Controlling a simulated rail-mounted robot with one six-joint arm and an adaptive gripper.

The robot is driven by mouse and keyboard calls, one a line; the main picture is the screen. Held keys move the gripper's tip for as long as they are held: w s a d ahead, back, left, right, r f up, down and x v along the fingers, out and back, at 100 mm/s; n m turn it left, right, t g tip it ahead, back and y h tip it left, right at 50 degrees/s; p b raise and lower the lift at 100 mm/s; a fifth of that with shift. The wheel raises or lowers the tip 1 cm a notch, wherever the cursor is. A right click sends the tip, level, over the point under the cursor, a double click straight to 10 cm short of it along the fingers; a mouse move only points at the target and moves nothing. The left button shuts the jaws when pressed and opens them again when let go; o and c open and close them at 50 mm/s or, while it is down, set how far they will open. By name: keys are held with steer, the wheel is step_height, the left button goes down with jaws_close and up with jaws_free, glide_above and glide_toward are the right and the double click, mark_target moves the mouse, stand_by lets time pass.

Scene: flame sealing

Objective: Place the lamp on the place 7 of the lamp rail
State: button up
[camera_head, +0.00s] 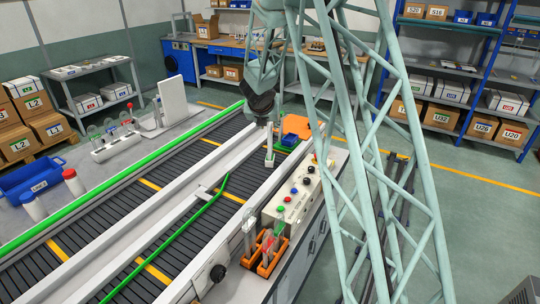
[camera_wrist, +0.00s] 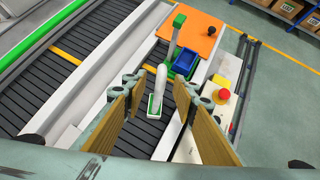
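My gripper (camera_wrist: 161,88) is open in the wrist view, its two tan-padded fingers apart. A pale, rounded upright piece with a green-edged base (camera_wrist: 158,88) shows between and beyond the fingers, with gaps on both sides; I cannot tell if it is a lamp. In the head view, clear glass pieces that look like lamps stand at an orange holder (camera_head: 272,256) on the near bench. A white rack (camera_head: 115,148) beyond the conveyor carries several similar glass pieces; it may be the lamp rail. Place numbers are not readable.
A conveyor (camera_head: 150,205) with green edges crosses the middle. A control box (camera_head: 290,195) with buttons stands beside it; its red emergency button (camera_wrist: 225,95) shows in the wrist view. An orange plate (camera_wrist: 190,32) and a blue bin (camera_wrist: 184,63) lie ahead.

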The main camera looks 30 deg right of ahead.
mark_target(269, 126)
steer(key=shift+x, duration=2.6)
steer(key=shift+s, duration=0.1)
steer(key=shift+c, duration=0.2)
jaws_close()
